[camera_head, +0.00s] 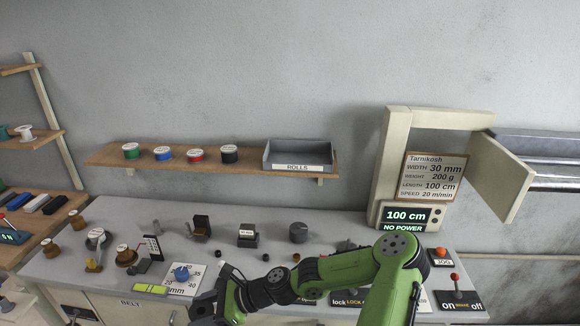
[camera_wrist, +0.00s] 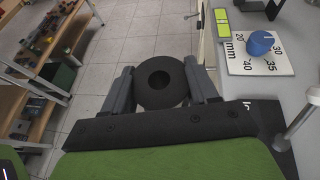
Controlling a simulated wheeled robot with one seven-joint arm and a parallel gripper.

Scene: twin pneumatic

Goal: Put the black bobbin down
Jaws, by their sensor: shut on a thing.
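The black bobbin (camera_wrist: 160,98) is between the two fingers of my gripper (camera_wrist: 163,78) in the wrist view. It is round and dark, with a hole in its middle facing the camera. My gripper is shut on it, with one finger on each side. Below it in the wrist view is pale tiled floor, just off the bench front. In the head view my gripper (camera_head: 203,306) is dark and low, near the bench's front edge. The bobbin cannot be made out there. Another black-wound spool (camera_head: 229,153) stands on the wall shelf.
The wall shelf (camera_head: 110,155) also bears green, blue and red spools and a grey ROLLS tray (camera_head: 298,167). The bench (camera_head: 330,250) holds several small devices and a blue dial (camera_head: 182,273). A wooden rack (camera_wrist: 35,75) stands left in the wrist view.

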